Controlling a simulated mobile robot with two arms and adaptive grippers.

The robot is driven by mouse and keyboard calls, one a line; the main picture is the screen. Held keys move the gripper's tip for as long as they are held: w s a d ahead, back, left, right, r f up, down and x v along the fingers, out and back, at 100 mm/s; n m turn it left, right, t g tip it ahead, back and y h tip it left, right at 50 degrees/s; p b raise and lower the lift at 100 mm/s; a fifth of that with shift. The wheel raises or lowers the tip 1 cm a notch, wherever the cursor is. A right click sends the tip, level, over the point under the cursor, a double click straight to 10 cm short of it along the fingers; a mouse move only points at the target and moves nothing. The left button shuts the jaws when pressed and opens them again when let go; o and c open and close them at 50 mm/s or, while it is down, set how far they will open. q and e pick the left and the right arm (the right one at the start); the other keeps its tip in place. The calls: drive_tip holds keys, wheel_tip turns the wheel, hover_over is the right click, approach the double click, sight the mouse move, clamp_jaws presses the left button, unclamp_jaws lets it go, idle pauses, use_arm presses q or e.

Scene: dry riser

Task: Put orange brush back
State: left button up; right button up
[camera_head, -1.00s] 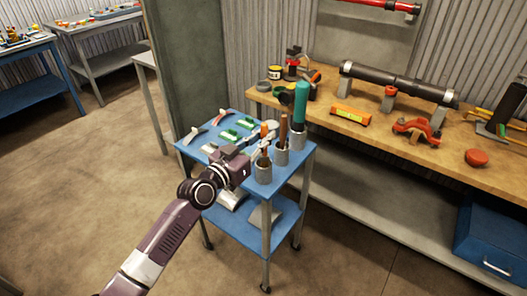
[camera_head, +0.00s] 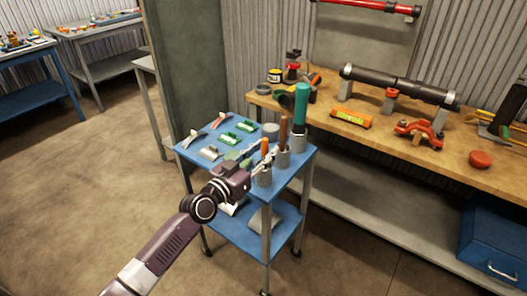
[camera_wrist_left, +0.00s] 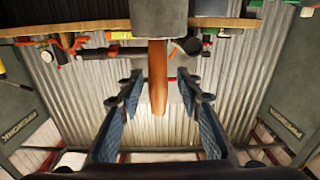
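An orange handle (camera_head: 265,147) stands upright in a grey cup (camera_head: 264,177) at the right of the blue cart. A brown handle (camera_head: 283,130) and a teal brush-like tool (camera_head: 301,105) stand in cups behind it. My left gripper (camera_head: 262,160) is at the orange handle's cup, its fingers partly hidden among the cups. In the left wrist view my gripper (camera_wrist_left: 160,100) is open, with an orange-brown handle (camera_wrist_left: 158,85) between its spread fingers and gaps at both sides. That handle comes out of a grey cup (camera_wrist_left: 158,18). My right gripper is not in view.
The cart's blue top (camera_head: 187,150) holds several small green and grey pieces at the left and another grey cup (camera_head: 270,131) at the back. A wooden workbench (camera_head: 375,140) with a pipe (camera_head: 400,82) and tools stands behind. The floor at the left is clear.

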use_arm(q)
drive_tip(key=shift+r, duration=0.15)
drive_tip(key=v, duration=1.2)
drive_tip(key=s+a+f+n+g+y, duration=0.1)
drive_tip(key=a+f+y, duration=0.25)
drive_tip(key=f, duration=0.75)
drive_tip(key=a+f+n+g+y, duration=0.15)
drive_tip(key=a+f, duration=0.25)
drive_tip(key=f, duration=0.7)
drive_tip(key=s+a+f+n+g+y, duration=0.1)
drive_tip(key=s+a+f+g+y, duration=0.15)
drive_tip(key=s+f, duration=0.55)
drive_tip(key=s+a+f+n+g+y, duration=0.1)
drive_tip(key=s+a+f, duration=0.35)
drive_tip(key=f, duration=0.85)
drive_tip(key=s+f+g, duration=0.2)
drive_tip(key=s+f, duration=0.4)
drive_tip(key=s, duration=0.7)
drive_tip(key=s+a+f+g+y, duration=0.1)
drive_tip(key=s+f+g, duration=0.2)
drive_tip(key=s, duration=1)
drive_tip(key=s+a+f+g+y, duration=0.1)
drive_tip(key=s+f+g, duration=0.1)
drive_tip(key=s+f, duration=0.8)
drive_tip(key=s, duration=0.3)
drive_tip(key=shift+s+g, duration=0.3)
drive_tip(key=shift+s, duration=0.1)
